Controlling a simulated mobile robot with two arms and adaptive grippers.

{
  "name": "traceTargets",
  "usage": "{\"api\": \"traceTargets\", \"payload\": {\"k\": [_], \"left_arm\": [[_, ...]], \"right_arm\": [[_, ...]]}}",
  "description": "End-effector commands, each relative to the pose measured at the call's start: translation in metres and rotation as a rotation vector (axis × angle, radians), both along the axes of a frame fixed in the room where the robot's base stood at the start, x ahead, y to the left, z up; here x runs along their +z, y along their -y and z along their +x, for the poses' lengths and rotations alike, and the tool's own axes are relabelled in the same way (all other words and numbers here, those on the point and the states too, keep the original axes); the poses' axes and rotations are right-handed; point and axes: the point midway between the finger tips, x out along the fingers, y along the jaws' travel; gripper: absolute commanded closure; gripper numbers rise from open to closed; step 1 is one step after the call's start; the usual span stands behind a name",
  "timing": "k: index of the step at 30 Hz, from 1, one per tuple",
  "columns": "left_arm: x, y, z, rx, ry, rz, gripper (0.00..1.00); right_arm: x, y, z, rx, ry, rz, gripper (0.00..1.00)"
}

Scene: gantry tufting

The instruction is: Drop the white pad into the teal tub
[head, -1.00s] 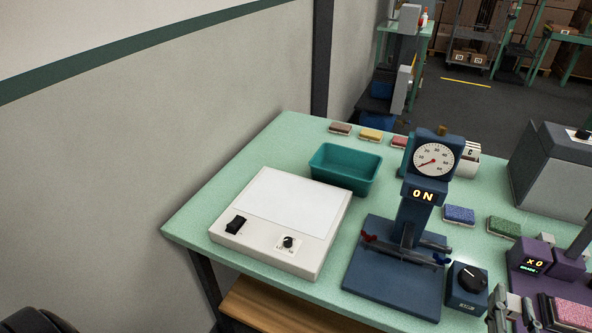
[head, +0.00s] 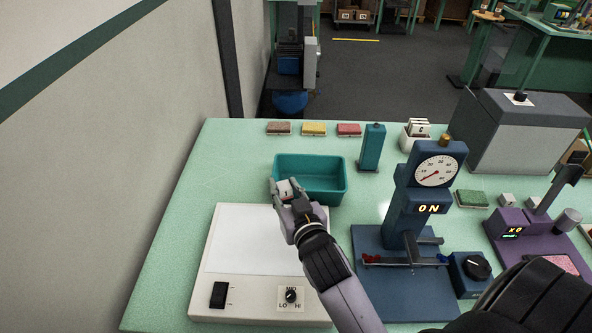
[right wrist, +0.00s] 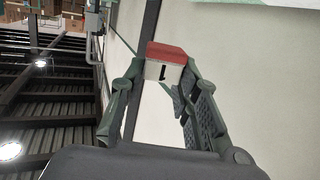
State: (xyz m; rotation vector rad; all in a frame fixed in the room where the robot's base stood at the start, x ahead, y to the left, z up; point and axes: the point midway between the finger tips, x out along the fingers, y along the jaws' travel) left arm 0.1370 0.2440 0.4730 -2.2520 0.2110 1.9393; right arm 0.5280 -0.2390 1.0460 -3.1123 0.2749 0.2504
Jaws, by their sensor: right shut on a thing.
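The teal tub (head: 325,190) is an open rectangular bin on the green bench, behind the white light box; no contents show in its visible part. My right gripper (head: 287,191) overlaps the tub's front left corner in the head view. It is shut on a small white pad (head: 286,187) with a dark mark. In the right wrist view the pad (right wrist: 164,68) sits between the fingertips (right wrist: 163,72) and shows a red face beside its white marked face. The head view does not clearly show its height above the rim. My left gripper is out of view.
The light box (head: 262,312) lies in front of the tub. A blue gauge stand (head: 400,215) is on the right, and a teal upright block (head: 372,147) is behind it. Brown, yellow and red pads (head: 313,129) lie behind the tub. A white holder (head: 412,139) stands farther right.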

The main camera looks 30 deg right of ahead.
Motion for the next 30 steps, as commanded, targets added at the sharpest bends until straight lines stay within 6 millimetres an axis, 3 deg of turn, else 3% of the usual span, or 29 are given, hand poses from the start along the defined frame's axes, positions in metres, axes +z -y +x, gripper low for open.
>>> {"api": "traceTargets", "payload": {"k": [1, 6, 12, 16, 23, 30], "left_arm": [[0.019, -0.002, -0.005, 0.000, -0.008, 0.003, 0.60], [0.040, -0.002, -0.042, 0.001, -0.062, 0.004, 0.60], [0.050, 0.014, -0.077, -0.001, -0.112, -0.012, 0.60], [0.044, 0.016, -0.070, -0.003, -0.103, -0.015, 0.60], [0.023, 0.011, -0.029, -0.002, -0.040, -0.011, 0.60], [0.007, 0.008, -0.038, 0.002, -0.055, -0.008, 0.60]], "right_arm": [[0.015, 0.019, 0.018, -0.055, 0.004, -0.008, 0.90], [0.031, 0.080, 0.061, -0.238, 0.006, -0.009, 0.90], [0.044, 0.121, 0.082, -0.358, 0.004, -0.006, 0.90], [0.037, 0.127, 0.084, -0.377, 0.001, -0.004, 0.90], [0.009, 0.127, 0.083, -0.376, 0.002, -0.005, 0.90], [-0.012, 0.127, 0.083, -0.375, 0.003, -0.004, 0.90]]}}
